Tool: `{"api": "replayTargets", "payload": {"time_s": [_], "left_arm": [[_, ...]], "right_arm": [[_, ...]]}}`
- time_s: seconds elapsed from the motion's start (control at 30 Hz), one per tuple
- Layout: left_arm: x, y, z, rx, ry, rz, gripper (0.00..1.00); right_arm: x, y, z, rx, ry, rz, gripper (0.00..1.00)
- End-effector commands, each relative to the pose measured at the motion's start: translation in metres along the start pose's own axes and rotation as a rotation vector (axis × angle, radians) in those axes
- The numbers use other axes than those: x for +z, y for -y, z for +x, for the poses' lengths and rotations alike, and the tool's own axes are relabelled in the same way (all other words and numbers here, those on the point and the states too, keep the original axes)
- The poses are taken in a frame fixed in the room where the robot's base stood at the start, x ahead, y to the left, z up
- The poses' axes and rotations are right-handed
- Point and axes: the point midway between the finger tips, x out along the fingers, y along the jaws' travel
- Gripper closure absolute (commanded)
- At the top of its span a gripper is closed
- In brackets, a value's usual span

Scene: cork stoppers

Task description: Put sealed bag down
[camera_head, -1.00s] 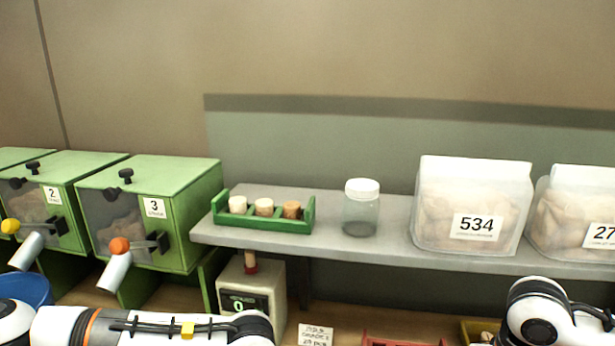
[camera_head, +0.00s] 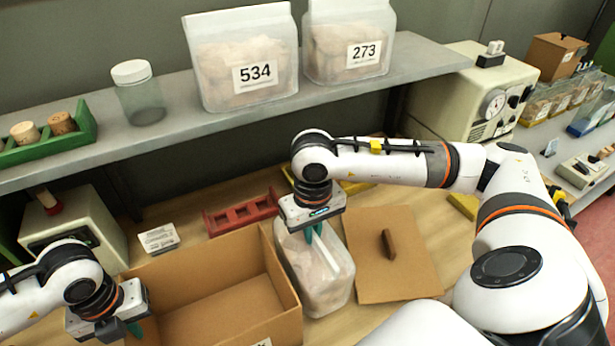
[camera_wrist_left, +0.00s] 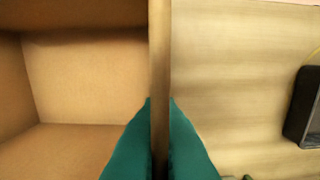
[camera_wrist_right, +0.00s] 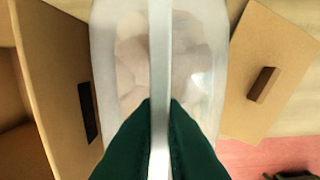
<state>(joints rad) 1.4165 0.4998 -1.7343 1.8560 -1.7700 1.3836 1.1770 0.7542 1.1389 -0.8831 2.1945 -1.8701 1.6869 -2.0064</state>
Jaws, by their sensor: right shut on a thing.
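The sealed bag (camera_head: 325,279) is translucent with pale contents. It is upright between the open cardboard box (camera_head: 285,317) and the cardboard lid (camera_head: 365,255). My right gripper (camera_head: 314,236) is shut on its top seam; the right wrist view shows the seam between both fingertips (camera_wrist_right: 160,104). I cannot tell whether the bag's bottom touches the table. My left gripper (camera_head: 135,329) is at the box's left side. In the left wrist view its fingertips (camera_wrist_left: 160,104) are closed on either side of the box wall (camera_wrist_left: 159,50).
The shelf (camera_head: 180,140) holds a jar (camera_head: 142,100), the 534 bag (camera_head: 245,60), the 273 bag (camera_head: 348,40) and a green stopper rack (camera_head: 85,125). A red rack (camera_head: 241,214) stands behind the box. A machine (camera_head: 440,90) stands at the back right.

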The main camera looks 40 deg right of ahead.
Motion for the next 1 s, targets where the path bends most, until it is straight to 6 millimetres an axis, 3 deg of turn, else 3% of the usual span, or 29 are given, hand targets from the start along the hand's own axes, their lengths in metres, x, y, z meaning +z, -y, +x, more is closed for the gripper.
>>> {"api": "replayTargets", "payload": {"time_s": [0.4, 0.77, 0.8, 0.9, 1.0], "left_arm": [[0.0, 0.0, -0.001, 0.001, -0.001, 0.0, 1.0], [0.0, 0.0, 0.0, 0.001, -0.001, 0.0, 1.0], [0.0, 0.0, 0.0, 0.001, -0.001, 0.0, 1.0], [0.0, 0.0, 0.0, 0.001, -0.001, 0.0, 1.0], [0.0, 0.0, 0.0, 0.001, -0.001, 0.0, 1.0]], "right_arm": [[0.0, 0.0, 0.044, 0.001, 0.0, -0.001, 1.0], [0.0, 0.0, 0.047, 0.0, 0.002, -0.001, 1.0], [0.0, 0.0, 0.047, 0.0, 0.002, -0.001, 0.85], [0.0, 0.0, 0.047, 0.0, 0.002, -0.001, 0.69], [0.0, 0.0, 0.047, 0.0, 0.002, -0.001, 0.69]]}}
